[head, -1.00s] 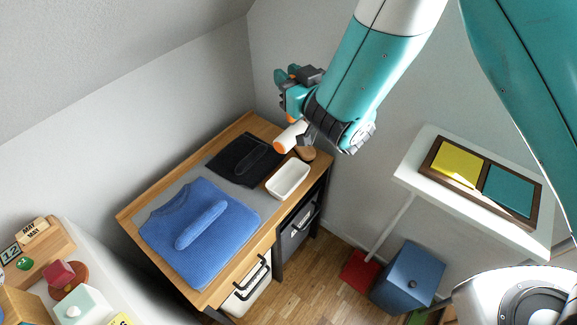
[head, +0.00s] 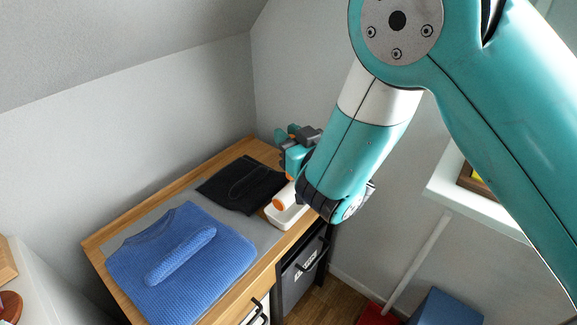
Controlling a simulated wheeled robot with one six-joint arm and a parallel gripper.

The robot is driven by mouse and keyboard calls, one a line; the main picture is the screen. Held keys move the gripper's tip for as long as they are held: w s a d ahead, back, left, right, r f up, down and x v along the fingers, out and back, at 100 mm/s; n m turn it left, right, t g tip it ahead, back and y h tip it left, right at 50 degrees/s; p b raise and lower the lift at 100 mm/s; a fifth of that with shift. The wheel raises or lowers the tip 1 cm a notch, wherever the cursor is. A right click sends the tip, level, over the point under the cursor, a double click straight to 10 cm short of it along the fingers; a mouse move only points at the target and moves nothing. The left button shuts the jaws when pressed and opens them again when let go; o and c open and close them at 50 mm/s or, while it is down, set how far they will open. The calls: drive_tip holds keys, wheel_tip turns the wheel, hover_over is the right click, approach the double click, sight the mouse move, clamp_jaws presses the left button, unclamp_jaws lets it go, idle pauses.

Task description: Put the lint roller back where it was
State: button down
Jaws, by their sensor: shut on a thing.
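The lint roller (head: 286,196), a white cylinder with an orange end, is held in my gripper (head: 304,190), which is shut on it. The roller is tilted, with its orange end pointing down and left, just over the white tray (head: 287,220) in the picture. My wrist hides the roller's far end, the fingertips and the tray's right part. I cannot tell whether the roller touches the tray. The tray sits on the wooden-topped table (head: 125,231), near its right end.
A folded blue sweater (head: 222,249) and a folded black garment (head: 222,188) lie left of the tray on a grey mat (head: 262,233). A dark drawer or bin (head: 301,273) is under the table's right end. A white surface (head: 463,199) stands at right.

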wheel_tip(320, 180, down, 5)
drive_tip(key=b, duration=0.4)
drive_tip(key=shift+r, duration=0.35)
drive_tip(key=c, duration=1)
unclamp_jaws()
drive_tip(key=shift+o, duration=0.2)
